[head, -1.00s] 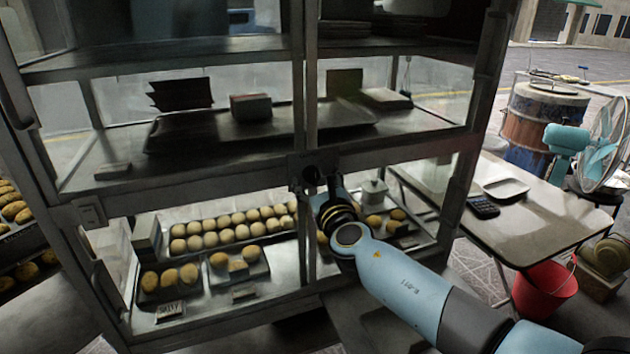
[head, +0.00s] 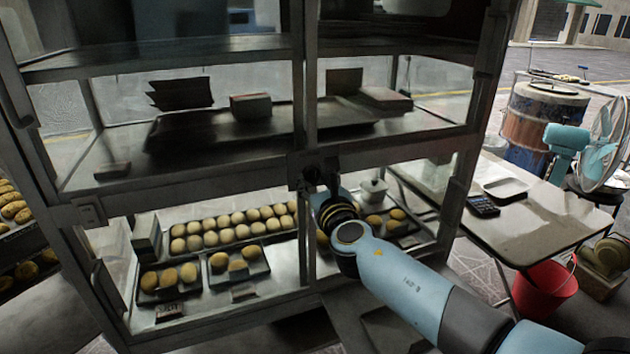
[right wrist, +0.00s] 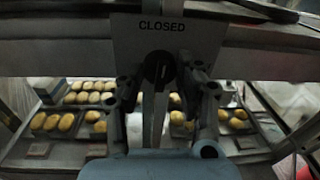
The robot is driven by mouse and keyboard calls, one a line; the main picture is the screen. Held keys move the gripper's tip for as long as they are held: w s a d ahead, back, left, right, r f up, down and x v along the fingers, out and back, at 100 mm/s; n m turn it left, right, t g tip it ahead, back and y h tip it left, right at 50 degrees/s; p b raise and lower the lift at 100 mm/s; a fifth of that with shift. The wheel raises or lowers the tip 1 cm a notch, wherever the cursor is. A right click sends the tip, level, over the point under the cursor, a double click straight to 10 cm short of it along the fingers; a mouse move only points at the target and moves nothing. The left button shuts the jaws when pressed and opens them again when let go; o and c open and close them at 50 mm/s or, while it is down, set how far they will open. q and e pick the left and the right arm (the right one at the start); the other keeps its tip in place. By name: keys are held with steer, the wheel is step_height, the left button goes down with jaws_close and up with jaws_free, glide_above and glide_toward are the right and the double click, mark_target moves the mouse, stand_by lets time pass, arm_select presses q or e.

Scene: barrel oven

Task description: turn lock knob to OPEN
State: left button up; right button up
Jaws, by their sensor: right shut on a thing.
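The lock knob (right wrist: 160,68) is a dark round knob with an upright grip. It sits on a plate (right wrist: 130,48) marked CLOSED at the top; no OPEN mark is readable. In the head view the dark lock (head: 310,174) is on the cabinet's middle rail, partly hidden by my gripper. My right gripper (right wrist: 160,80) has its fingers on either side of the knob and is shut on it. It also shows in the head view (head: 324,186), at the lock. My left gripper is not in view.
The glass-fronted cabinet (head: 220,168) holds trays of buns (head: 235,228) behind the lower panes. A table (head: 540,225) with a calculator (head: 483,206) stands at right, with a red bucket (head: 543,290) below. My right arm crosses in front of the cabinet's lower right.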

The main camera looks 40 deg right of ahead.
steer(key=m, duration=0.3)
steer(key=shift+m+b, duration=0.35)
steer(key=shift+m, duration=0.05)
steer(key=m, duration=0.4)
steer(key=shift+y+b, duration=0.4)
steer(key=m+b, duration=0.1)
steer(key=m, duration=0.3)
steer(key=shift+m, duration=0.3)
steer(key=shift+r+m+g+y+b, duration=0.1)
steer(key=shift+m+g+y+b, duration=0.3)
steer(key=shift+m, duration=1.5)
steer(key=o, duration=1.1)
steer(key=shift+o, duration=0.2)
steer(key=shift+s, duration=0.15)
